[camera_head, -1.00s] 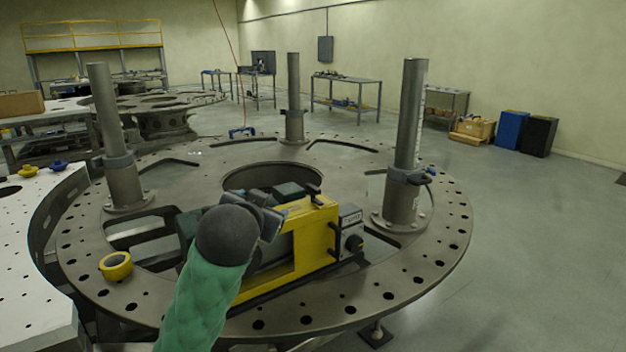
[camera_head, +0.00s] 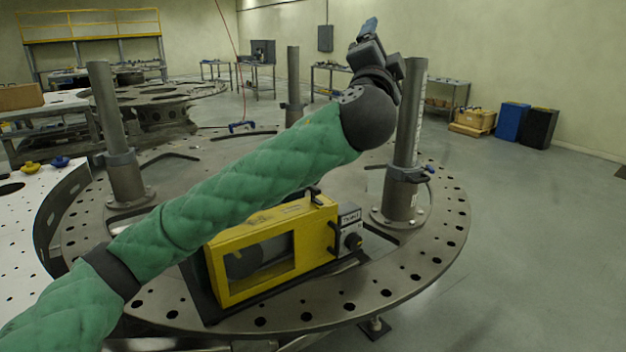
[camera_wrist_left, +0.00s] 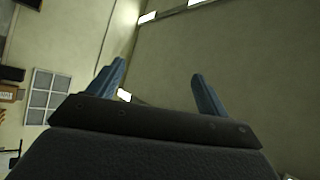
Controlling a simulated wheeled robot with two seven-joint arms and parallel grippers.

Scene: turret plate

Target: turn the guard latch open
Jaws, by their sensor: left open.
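The yellow guard (camera_head: 218,262), a box frame with a clear front window, sits on the round turret plate (camera_head: 437,262). At its right end is a grey labelled block with a dark round knob (camera_head: 353,241). A dark handle (camera_head: 315,194) stands on its top right corner, and a dark bar runs down its right side. I cannot tell which of these is the guard latch. My left gripper (camera_head: 369,28) is raised well above the guard, pointing up, near the top of the right post. In the left wrist view the left gripper (camera_wrist_left: 158,84) is open and empty.
Grey posts stand on the plate at left (camera_head: 108,130), back (camera_head: 293,82) and right (camera_head: 408,135). My left arm crosses in front of the plate and hides part of it. A white perforated table (camera_head: 22,250) is at left.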

